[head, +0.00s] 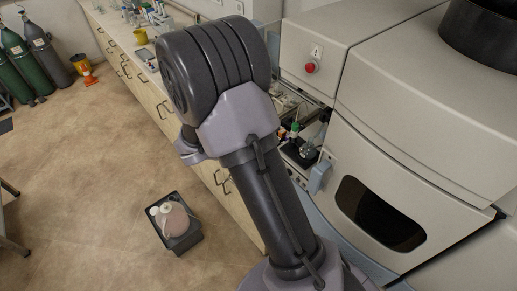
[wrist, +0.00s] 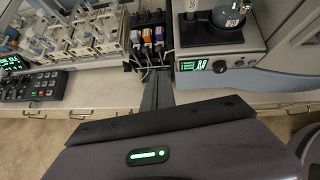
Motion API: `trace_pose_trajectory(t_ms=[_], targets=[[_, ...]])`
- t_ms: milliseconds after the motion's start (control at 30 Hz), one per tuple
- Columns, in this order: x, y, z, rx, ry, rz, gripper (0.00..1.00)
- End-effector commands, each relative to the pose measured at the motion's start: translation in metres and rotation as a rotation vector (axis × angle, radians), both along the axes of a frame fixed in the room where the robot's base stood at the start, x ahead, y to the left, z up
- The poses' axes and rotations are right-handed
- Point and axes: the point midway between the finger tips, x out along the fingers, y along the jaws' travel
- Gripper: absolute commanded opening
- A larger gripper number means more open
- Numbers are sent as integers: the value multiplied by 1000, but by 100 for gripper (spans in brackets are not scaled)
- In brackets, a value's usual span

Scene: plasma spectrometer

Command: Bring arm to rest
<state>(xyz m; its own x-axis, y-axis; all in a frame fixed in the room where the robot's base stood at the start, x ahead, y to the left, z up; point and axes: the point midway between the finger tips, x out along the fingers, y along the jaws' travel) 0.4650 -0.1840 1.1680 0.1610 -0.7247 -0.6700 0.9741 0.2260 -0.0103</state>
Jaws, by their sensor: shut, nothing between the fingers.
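My arm (head: 285,210) rises from the bottom of the head view and bends at a large dark joint near the top centre. My gripper is hidden in the head view. In the wrist view the dark gripper body with a green light fills the bottom, and the narrow fingers of my gripper (wrist: 158,90) point away from it, shut together and empty. Beyond the fingers is a dark holder with several colour-capped items (wrist: 151,36). Whether the fingers touch anything there I cannot tell.
The spectrometer (head: 420,130), with a red button (head: 311,67), stands close on the right. A long bench (head: 126,48) runs behind the arm. A dark bin (head: 181,242) stands on the floor, and gas cylinders (head: 45,55) are far left. The floor at left is largely clear.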

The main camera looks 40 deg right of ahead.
Motion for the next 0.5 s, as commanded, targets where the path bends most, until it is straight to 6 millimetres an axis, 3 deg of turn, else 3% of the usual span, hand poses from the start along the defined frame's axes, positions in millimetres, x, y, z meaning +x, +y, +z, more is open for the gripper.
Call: trace_pose_trajectory(t_ms=[200,500], targets=[[-3,12,17,0,-1,-1,0],[-3,12,17,0,0,0,0]])
